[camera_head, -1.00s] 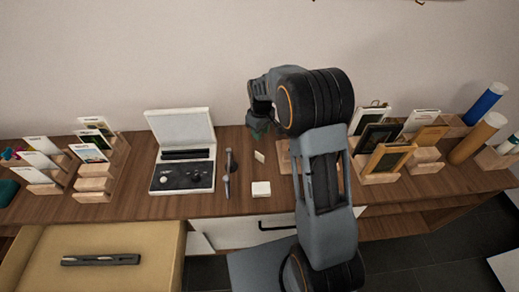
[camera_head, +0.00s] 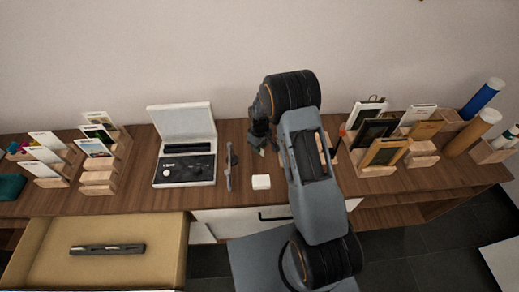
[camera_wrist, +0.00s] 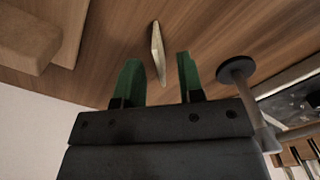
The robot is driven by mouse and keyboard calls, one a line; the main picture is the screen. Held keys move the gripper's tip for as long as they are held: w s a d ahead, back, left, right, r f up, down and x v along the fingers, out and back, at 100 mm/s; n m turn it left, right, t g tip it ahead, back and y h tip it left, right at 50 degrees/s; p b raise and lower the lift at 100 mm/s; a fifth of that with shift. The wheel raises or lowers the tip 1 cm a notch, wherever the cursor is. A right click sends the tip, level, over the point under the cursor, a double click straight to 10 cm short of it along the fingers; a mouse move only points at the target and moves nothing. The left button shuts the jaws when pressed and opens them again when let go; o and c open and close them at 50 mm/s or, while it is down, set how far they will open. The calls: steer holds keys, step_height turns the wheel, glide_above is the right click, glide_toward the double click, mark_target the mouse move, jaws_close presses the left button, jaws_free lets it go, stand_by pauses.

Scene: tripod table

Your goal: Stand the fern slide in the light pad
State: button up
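A small thin pale slide (camera_wrist: 158,48), which I take for the fern slide, is on the wooden table; its picture cannot be made out. In the wrist view my gripper (camera_wrist: 160,78) is open, its two green fingers on either side of the slide's line, with the slide just beyond the tips and not clasped. In the head view my gripper (camera_head: 260,147) is low over the table and mostly covers the slide. A small white block (camera_head: 261,182) lies in front of it. An open case with a white lid (camera_head: 181,122) stands to the left; I cannot tell which is the light pad.
A grey upright tool (camera_head: 229,168) stands between case and gripper; its dark disc (camera_wrist: 237,68) is close right of the fingers. Wooden racks with cards (camera_head: 98,176) stand left, framed pictures (camera_head: 385,153) right. An open drawer (camera_head: 165,250) holds a dark bar.

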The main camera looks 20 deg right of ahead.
steer(key=shift+f, duration=0.9)
steer(key=shift+c, duration=0.4)
jaws_close()
